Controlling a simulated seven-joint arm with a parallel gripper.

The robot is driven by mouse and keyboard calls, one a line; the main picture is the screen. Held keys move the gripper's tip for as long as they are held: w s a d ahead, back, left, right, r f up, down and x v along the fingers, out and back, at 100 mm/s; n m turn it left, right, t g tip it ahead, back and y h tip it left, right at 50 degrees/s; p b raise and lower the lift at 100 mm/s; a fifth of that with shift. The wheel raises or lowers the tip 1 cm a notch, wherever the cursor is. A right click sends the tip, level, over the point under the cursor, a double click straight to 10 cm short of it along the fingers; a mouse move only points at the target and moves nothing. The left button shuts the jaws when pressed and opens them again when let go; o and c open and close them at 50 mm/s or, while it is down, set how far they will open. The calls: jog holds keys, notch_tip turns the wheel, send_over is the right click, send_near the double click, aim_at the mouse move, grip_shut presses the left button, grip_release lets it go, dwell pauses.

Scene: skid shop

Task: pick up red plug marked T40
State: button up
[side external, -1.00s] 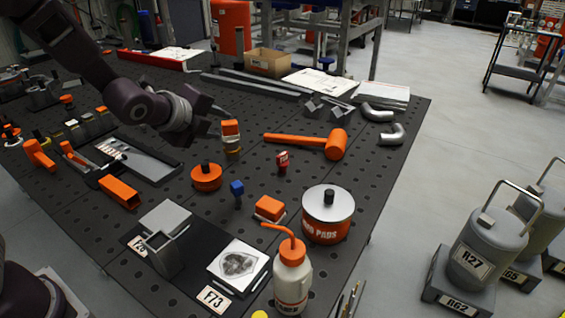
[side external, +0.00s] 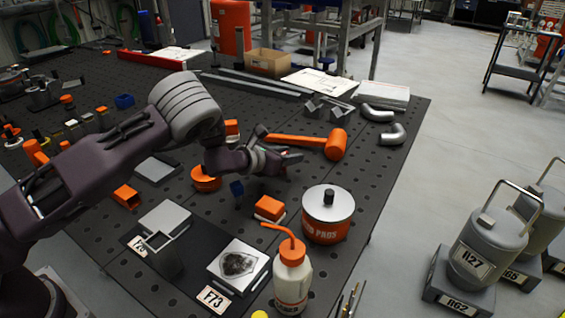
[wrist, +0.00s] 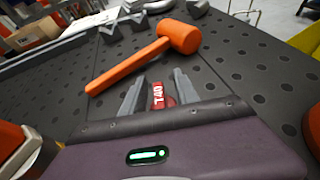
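The red plug marked T40 (wrist: 158,95) shows in the wrist view with its white lettering facing the camera. It is between the two grey fingers of my gripper (wrist: 157,85), with a gap visible on each side, so the fingers are open around it. Its lower part is hidden by the gripper body. In the side view my gripper (side external: 289,157) is low over the perforated table (side external: 330,170) where the plug stands, and it hides most of the plug.
An orange mallet (side external: 312,142) lies just behind my gripper. A blue plug (side external: 237,188), an orange block (side external: 269,208), a round orange can (side external: 206,178) and a large lidded tin (side external: 328,205) stand nearby. A squeeze bottle (side external: 292,275) is at the front.

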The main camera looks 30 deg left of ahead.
jog(key=shift+w+f, duration=0.2)
jog(key=shift+w, duration=0.3)
grip_shut()
